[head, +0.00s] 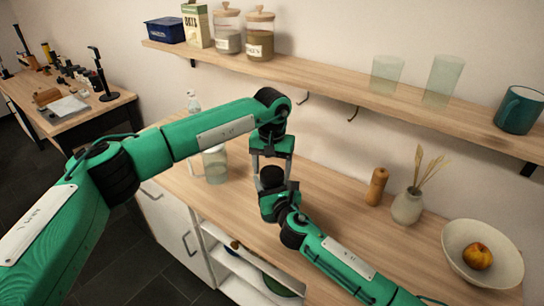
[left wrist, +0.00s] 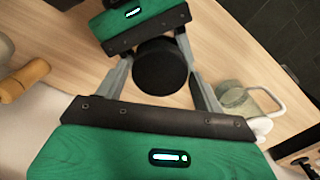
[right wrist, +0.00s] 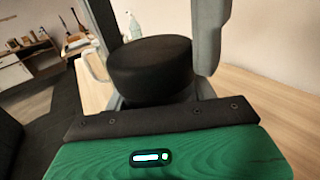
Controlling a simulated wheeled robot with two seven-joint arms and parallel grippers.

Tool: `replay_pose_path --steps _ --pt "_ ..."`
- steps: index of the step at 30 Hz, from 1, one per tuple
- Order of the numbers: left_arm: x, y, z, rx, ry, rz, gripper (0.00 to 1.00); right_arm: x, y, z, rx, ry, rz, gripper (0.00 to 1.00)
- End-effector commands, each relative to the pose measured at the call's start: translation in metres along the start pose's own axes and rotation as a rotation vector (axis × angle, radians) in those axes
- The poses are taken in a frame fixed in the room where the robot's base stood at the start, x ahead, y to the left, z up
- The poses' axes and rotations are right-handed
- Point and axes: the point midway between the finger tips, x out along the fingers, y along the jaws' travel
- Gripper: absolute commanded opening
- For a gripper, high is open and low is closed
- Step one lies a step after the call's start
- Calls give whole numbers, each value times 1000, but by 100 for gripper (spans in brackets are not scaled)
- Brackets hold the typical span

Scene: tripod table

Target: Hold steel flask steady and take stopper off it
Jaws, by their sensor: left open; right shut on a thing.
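The flask's black stopper (head: 271,178) shows between the grippers on the counter. It is a round black disc in the left wrist view (left wrist: 162,68) and a squat black cylinder in the right wrist view (right wrist: 150,68). The steel body is mostly hidden by my right gripper (head: 280,198), which is shut on the flask below the stopper. My left gripper (head: 272,168) points down from above, open, with one finger on each side of the stopper. I cannot tell whether either finger touches it.
A glass jug (head: 215,165) stands on the counter (head: 330,205) left of the grippers. To the right are a wooden mill (head: 376,186), a vase (head: 407,207) and a bowl (head: 455,262) with fruit. A shelf (head: 340,90) with hooks runs along the wall above.

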Motion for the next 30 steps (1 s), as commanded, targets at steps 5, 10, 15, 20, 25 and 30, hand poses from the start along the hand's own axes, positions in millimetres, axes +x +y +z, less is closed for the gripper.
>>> replay_pose_path --steps 5,10,15,20,25,30 --pt "17 0 0 -1 -1 1 69 0 0 -1 1 1 1 0" --pt "21 0 0 -1 0 0 69 0 0 -1 1 1 1 0" --pt "21 0 0 -1 0 0 69 0 0 -1 1 1 1 0" --pt "21 0 0 -2 0 1 38 0 0 -1 1 1 1 0" --pt "21 0 0 -35 0 1 33 0 0 -1 1 1 1 0" --pt "20 0 0 -242 0 1 33 0 0 -1 1 1 0 0"
